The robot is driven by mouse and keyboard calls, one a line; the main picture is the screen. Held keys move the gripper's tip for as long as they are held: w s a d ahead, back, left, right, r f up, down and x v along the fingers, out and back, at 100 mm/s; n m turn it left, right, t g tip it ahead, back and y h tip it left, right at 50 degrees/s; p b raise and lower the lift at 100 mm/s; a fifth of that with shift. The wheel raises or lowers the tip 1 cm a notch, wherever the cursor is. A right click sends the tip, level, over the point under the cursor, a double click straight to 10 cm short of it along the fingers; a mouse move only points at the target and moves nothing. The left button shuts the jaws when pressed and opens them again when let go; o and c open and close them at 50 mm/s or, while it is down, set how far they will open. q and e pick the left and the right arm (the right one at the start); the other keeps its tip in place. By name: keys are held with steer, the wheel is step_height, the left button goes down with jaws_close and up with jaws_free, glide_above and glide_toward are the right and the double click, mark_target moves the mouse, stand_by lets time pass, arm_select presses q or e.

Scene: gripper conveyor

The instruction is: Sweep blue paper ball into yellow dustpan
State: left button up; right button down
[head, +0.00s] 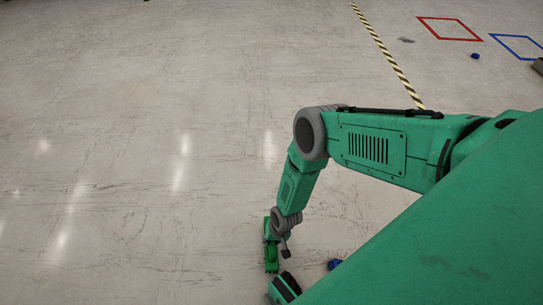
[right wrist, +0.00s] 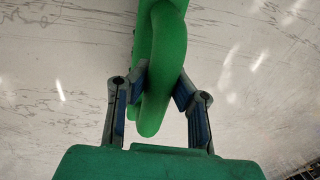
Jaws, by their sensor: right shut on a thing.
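My right gripper (head: 270,240) reaches down toward the floor at the lower middle of the head view. In the right wrist view, its two fingers (right wrist: 160,88) are shut on a green rounded handle (right wrist: 156,60). In the head view the green held thing (head: 271,262) shows only as a small piece below the gripper. A small blue lump (head: 334,263), perhaps the blue paper ball, lies to the right of the gripper, partly hidden by my green body. Another small blue thing (head: 475,55) lies far off at the upper right. No yellow dustpan shows. My left gripper is not in view.
The scuffed pale floor (head: 120,150) is wide and clear on the left. A yellow-black striped line (head: 385,55) runs along the floor at the upper right. Beyond it are a red outlined square (head: 450,39), a blue outlined one (head: 516,37), and a dark smudge (head: 406,40).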

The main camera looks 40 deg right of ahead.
steer(key=r+p, duration=0.1)
steer(key=r, duration=0.2)
steer(key=r+p, duration=0.2)
steer(key=r, duration=0.2)
steer(key=shift+w+d, duration=0.1)
steer(key=shift+d, duration=0.1)
steer(key=shift+r, duration=0.3)
steer(key=shift+a+r, duration=0.15)
